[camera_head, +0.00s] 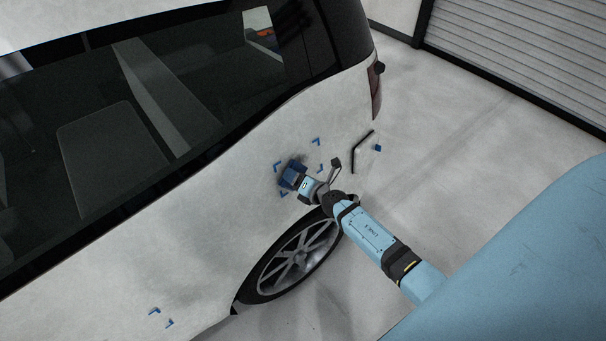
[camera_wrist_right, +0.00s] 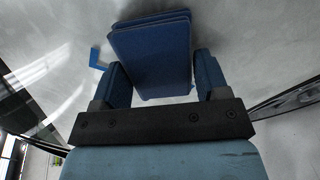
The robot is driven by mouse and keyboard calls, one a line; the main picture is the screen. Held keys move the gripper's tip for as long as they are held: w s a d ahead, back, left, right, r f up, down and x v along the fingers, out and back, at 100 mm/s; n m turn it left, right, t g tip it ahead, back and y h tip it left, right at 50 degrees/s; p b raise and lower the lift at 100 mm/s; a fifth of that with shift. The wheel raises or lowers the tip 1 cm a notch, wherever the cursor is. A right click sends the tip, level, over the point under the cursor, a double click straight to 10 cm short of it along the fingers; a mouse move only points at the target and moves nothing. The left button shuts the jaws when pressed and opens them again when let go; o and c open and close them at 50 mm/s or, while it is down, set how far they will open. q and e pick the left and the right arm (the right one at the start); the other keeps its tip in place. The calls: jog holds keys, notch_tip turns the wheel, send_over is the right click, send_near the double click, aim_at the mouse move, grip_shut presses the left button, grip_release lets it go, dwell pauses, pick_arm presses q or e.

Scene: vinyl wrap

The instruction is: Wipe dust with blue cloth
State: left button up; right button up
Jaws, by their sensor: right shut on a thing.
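The blue cloth (camera_head: 291,173) is a small folded pad at the white car's side panel (camera_head: 230,190), above the rear wheel. My right gripper (camera_head: 297,178) is shut on it. In the right wrist view the cloth (camera_wrist_right: 152,55) sits between the two fingers of my right gripper (camera_wrist_right: 158,85), and its far face is at or very near the panel; exact contact is hidden. Dark, smudgy dust (camera_head: 268,182) shows on the panel around the cloth. Blue corner marks (camera_head: 316,142) surround this area. My left gripper is not in view.
The rear wheel (camera_head: 298,258) is just below my right gripper. More blue corner marks (camera_head: 154,311) are at the lower left. Clear floor (camera_head: 450,120) lies behind the car, before a shutter door (camera_head: 520,45).

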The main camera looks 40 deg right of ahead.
aim_at(305, 167)
jog(key=shift+w+r, duration=0.15)
jog(key=shift+r, duration=0.7)
jog(key=shift+w+d+f+b, duration=0.15)
jog(key=shift+d+b, duration=0.15)
jog(key=shift+d, duration=0.45)
jog(key=shift+w+d+b, duration=0.1)
jog(key=shift+d+b, duration=0.15)
jog(key=shift+d, duration=1.05)
jog(key=shift+w+d+b, duration=0.15)
jog(key=shift+d+b, duration=0.25)
jog(key=shift+d, duration=0.6)
jog(key=shift+w+d+b, duration=0.1)
jog(key=shift+d+b, duration=0.25)
jog(key=shift+d, duration=0.65)
jog(key=shift+w+d+b, duration=0.15)
jog(key=shift+d+b, duration=0.25)
jog(key=shift+d, duration=0.45)
jog(key=shift+w+d+b, duration=0.1)
jog(key=shift+d+b, duration=0.25)
jog(key=shift+d, duration=0.75)
